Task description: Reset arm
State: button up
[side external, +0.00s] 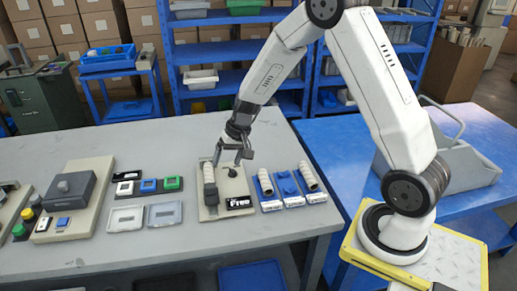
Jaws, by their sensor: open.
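My gripper (231,160) is open and points down above a beige board (222,217) on the grey table. Its fingers hang over the back part of this board. I see nothing between them, though they are small here. On the board, a pale ribbed roll (208,171) stands at the left with a dark block in front of it. A small dark knob-like part (232,172) sits to the right. My arm reaches in from the right.
Right of the board are blue holders (287,188), two carrying pale rolls. Left are grey trays (164,214), small coloured boxes (148,185) and a dark box on a beige base (66,188). Blue shelves (215,53) stand behind. The table's back middle is clear.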

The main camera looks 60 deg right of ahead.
jog(key=s+a+r+n+h, duration=0.1)
jog(key=s+a+r+n, duration=0.1)
jog(key=s, duration=0.6)
jog(key=s+a+r+n+h, duration=0.2)
jog(key=s+a+r+n, duration=0.1)
jog(key=s, duration=0.6)
jog(key=shift+a+r+n, duration=0.25)
jog(key=shift+a+n, duration=0.15)
jog(key=shift+a, duration=0.15)
